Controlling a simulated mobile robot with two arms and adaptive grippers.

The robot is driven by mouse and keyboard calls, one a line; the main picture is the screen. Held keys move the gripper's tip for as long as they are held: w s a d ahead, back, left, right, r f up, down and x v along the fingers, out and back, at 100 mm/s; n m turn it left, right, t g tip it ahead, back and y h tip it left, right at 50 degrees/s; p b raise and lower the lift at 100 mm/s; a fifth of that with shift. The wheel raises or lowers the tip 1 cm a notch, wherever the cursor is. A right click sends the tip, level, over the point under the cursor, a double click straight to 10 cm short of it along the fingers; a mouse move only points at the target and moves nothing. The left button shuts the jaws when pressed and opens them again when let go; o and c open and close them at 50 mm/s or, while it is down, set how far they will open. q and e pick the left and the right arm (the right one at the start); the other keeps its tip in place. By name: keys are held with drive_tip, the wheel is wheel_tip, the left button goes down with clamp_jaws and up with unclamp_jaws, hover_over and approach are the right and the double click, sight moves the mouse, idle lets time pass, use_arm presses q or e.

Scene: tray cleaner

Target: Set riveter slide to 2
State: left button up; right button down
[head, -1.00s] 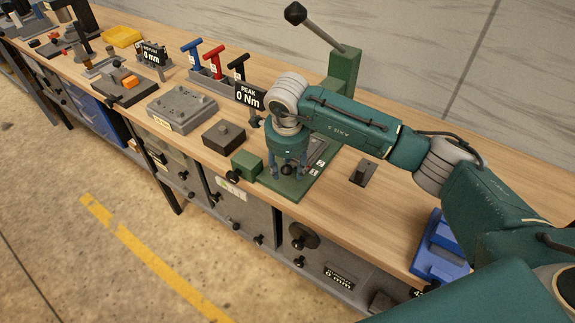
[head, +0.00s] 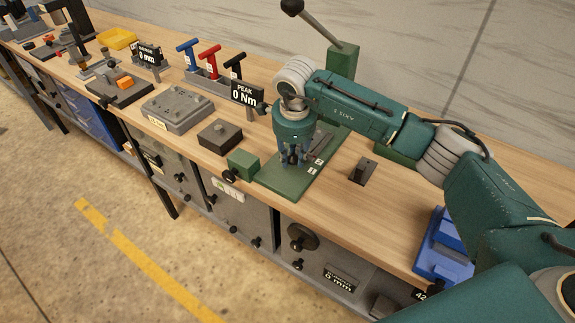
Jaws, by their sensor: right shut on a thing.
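The riveter has a flat green base plate (head: 283,187) on the bench, a green block (head: 243,164) with a black knob at its near left end, and a green column (head: 343,62) with a ball-ended lever behind. Small white number labels (head: 318,161) run along the plate's right side; I cannot read them surely. My right gripper (head: 294,160) points down over the plate, shut on a dark slide knob, which its fingers mostly hide. Which label the slide lines up with cannot be told. My left gripper is not in view.
A dark block (head: 220,136) and a grey plate fixture (head: 178,108) stand left of the riveter. A "PEAK 0 Nm" display (head: 247,94) stands behind. A small dark switch block (head: 363,171) and a blue fixture (head: 443,246) are to the right. Bare bench lies between them.

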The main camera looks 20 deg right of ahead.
drive_tip(key=c, duration=1.5)
unclamp_jaws()
drive_tip(key=shift+w+d+r, duration=0.1)
drive_tip(key=shift+w+d, duration=0.05)
drive_tip(key=shift+d, duration=0.25)
drive_tip(key=shift+o, duration=0.3)
drive_tip(key=shift+d, duration=0.15)
drive_tip(key=shift+a+r, duration=0.2)
drive_tip(key=shift+r, duration=0.15)
wheel_tip(320, 180, up, 11)
drive_tip(key=s, duration=0.2)
drive_tip(key=shift+s+a, duration=0.15)
drive_tip(key=shift+f, duration=0.1)
